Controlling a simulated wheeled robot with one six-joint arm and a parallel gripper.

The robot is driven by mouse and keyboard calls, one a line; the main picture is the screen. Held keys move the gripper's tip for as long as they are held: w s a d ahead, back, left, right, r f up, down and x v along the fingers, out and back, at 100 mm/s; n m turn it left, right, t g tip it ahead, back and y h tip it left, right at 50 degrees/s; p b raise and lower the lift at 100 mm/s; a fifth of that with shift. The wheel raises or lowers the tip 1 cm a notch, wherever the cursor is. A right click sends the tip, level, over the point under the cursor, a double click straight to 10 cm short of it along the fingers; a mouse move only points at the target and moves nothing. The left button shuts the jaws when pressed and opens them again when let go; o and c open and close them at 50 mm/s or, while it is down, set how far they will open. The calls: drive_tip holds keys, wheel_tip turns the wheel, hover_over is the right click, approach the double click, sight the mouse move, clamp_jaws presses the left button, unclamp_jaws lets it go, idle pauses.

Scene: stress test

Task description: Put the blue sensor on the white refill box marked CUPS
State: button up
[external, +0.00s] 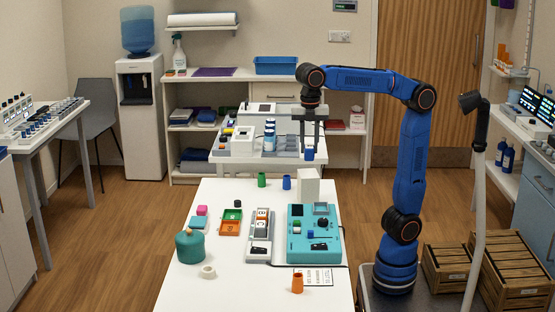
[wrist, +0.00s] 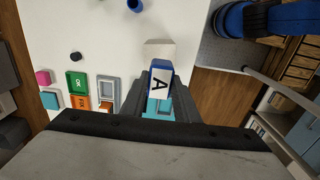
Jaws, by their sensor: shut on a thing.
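My gripper (external: 309,144) hangs above the far end of the white table, fingers pointing down. It is shut on a small blue sensor (external: 309,155), which shows below the fingertips. In the wrist view the sensor (wrist: 160,84) sits between the fingers (wrist: 159,106) and has a white face with a black letter A. A plain white box (external: 308,185) stands upright on the table, below the sensor in the external view. It also shows just beyond the sensor in the wrist view (wrist: 158,48), partly hidden. I cannot read any CUPS marking on it.
A blue cylinder (external: 287,183) and a green one (external: 262,180) stand left of the white box. A teal control panel (external: 296,246) and a grey tray of lettered blocks (external: 250,251) lie nearer. A rear bench (external: 222,157) with equipment stands behind the table.

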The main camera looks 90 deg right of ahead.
sight(309, 159)
drive_tip(key=shift+f, duration=2.65)
drive_tip(key=shift+f, duration=0.15)
drive_tip(key=o, duration=1.1)
wheel_tip(309, 159, up, 12)
drive_tip(key=shift+r, duration=0.15)
drive_tip(key=s+d+f+m+t, duration=0.1)
drive_tip(key=s+d+f+m, duration=0.5)
drive_tip(key=f, duration=0.5)
drive_tip(key=s+d+f+m+t, duration=0.2)
drive_tip(key=s+d+f+m, duration=0.4)
drive_tip(key=f, duration=0.5)
drive_tip(key=s+d+f+m+t, duration=0.1)
drive_tip(key=s+d+f+m, duration=0.5)
drive_tip(key=f, duration=0.6)
drive_tip(key=shift+s+d+t, duration=0.25)
drive_tip(key=shift+s+t, duration=0.15)
drive_tip(key=shift+s, duration=0.6)
drive_tip(key=shift+r, duration=0.1)
